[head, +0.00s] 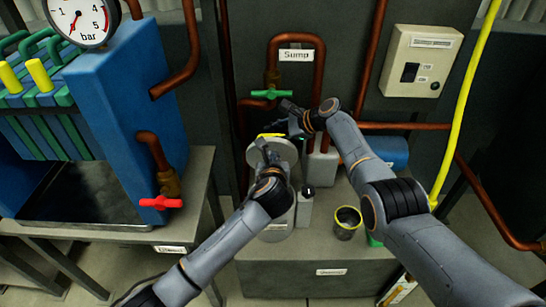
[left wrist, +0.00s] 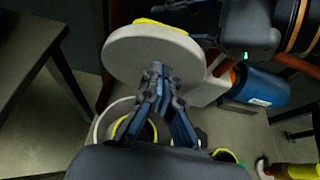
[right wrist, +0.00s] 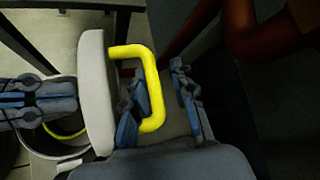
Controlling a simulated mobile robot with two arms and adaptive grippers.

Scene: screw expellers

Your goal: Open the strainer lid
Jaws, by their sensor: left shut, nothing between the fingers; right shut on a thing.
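The strainer lid (head: 287,151) is a grey round disc with a yellow handle (right wrist: 158,95). It stands tilted up off the strainer body (left wrist: 104,122), whose open mouth shows a yellow-rimmed basket (left wrist: 122,128) inside. My right gripper (head: 290,112) is shut on the handle behind the lid; in the right wrist view (right wrist: 160,95) one finger sits inside the handle loop. My left gripper (head: 264,147) is shut and empty, its tips in front of the lid's underside, above the open mouth; in the left wrist view its tips (left wrist: 156,72) overlap the disc, contact unclear.
A black cup with a yellow rim (head: 347,222) stands on the grey bench (head: 310,275). A green valve (head: 271,94) and copper pipes are close behind the lid. A blue press with a red valve (head: 161,203) stands left. A blue motor (left wrist: 257,86) is at right.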

